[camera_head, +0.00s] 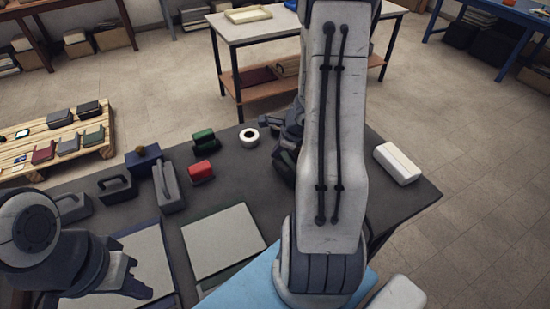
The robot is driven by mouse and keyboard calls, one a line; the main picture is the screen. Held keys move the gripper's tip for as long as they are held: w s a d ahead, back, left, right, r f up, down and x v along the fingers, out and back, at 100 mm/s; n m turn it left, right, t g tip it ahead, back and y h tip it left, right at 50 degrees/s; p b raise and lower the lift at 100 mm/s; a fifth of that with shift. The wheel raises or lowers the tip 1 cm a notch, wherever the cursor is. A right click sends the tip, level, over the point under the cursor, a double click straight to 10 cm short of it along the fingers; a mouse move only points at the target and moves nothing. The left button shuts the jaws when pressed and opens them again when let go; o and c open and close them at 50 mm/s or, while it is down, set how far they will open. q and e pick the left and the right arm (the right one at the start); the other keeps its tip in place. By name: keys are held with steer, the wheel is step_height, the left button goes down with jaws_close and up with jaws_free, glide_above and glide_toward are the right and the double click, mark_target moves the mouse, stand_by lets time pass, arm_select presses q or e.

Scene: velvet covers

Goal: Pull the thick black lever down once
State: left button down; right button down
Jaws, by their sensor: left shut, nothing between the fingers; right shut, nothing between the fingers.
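I cannot clearly pick out a thick black lever. A dark grey block with a raised black handle (116,183) stands on the left part of the dark table (235,172). A tall grey block (167,188) stands just right of it. My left gripper (140,289) is shut and empty at the lower left, over a pale panel and nearer than these blocks. My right gripper (266,121) is mostly hidden behind my own raised arm. Its fingertips point left near the table's far edge, right of a white roll (249,137), and it is shut and empty.
A blue box (143,161) with a brown knob, a red block (201,171) and a green block (204,140) stand along the far side. A white block (397,163) lies at the right. Pale panels (222,241) lie in front. My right arm hides the table's middle.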

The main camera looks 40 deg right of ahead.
steer(key=shift+s+a+f+g+b, duration=0.15)
steer(key=shift+s+f+b, duration=0.2)
steer(key=shift+f, duration=0.25)
steer(key=shift+s+f+g+b, duration=0.15)
steer(key=shift+s+f+b, duration=0.1)
steer(key=shift+s+f, duration=0.25)
stand_by(0.4)
steer(key=shift+w+d+r+p, duration=0.1)
steer(key=shift+w+r+p, duration=0.05)
steer(key=shift+r+p, duration=0.3)
steer(key=shift+w+d+r+p, duration=0.1)
steer(key=shift+w+r+p, duration=0.05)
steer(key=shift+r+p, duration=0.3)
steer(key=shift+s+r, duration=0.1)
steer(key=shift+r, duration=0.05)
steer(key=shift+w+r+p, duration=0.25)
steer(key=shift+r+p, duration=0.25)
steer(key=shift+p, duration=0.3)
steer(key=r+p, duration=0.1)
steer(key=w+r+p, duration=0.1)
steer(key=r+p, duration=0.2)
steer(key=shift+w+d, duration=0.25)
steer(key=shift+w, duration=0.15)
